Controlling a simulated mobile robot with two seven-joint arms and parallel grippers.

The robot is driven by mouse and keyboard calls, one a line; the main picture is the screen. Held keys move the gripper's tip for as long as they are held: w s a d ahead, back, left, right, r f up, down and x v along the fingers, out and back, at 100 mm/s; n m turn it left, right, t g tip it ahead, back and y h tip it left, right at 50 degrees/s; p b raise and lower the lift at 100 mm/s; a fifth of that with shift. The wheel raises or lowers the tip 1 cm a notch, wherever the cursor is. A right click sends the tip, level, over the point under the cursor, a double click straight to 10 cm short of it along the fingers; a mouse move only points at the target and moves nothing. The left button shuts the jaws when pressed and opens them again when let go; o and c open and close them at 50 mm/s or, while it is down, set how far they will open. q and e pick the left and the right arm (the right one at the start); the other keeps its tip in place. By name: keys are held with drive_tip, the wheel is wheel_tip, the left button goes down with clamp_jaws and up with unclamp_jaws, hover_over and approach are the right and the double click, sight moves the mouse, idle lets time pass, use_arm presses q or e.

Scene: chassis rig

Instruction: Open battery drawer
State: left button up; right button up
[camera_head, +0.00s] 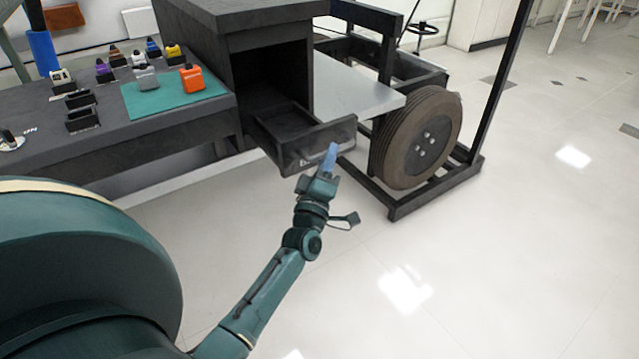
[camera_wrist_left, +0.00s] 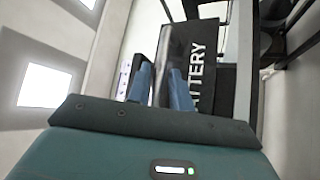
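The battery drawer (camera_head: 303,140) is pulled part of the way out of the dark cabinet (camera_head: 246,32), and its empty-looking inside shows from above. Its front panel bears white BATTERY lettering in the left wrist view (camera_wrist_left: 212,45). My left gripper (camera_head: 332,156) is at the right part of the drawer front. The right-hand finger covers part of the lettering. I cannot tell whether the fingers press on the panel. My right gripper is not in view.
A wheel (camera_head: 418,138) in a black frame (camera_head: 432,192) stands close to the right of the drawer. A grey plate (camera_head: 350,88) lies beside the cabinet. A dark bench (camera_head: 150,140) with a green mat (camera_head: 150,103) and several small coloured items is at left. The floor (camera_head: 480,270) in front is clear.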

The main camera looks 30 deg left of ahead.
use_arm(q)
drive_tip(key=v, duration=1.1)
drive_tip(key=shift+s+p, duration=0.15)
drive_tip(key=shift+p, duration=0.3)
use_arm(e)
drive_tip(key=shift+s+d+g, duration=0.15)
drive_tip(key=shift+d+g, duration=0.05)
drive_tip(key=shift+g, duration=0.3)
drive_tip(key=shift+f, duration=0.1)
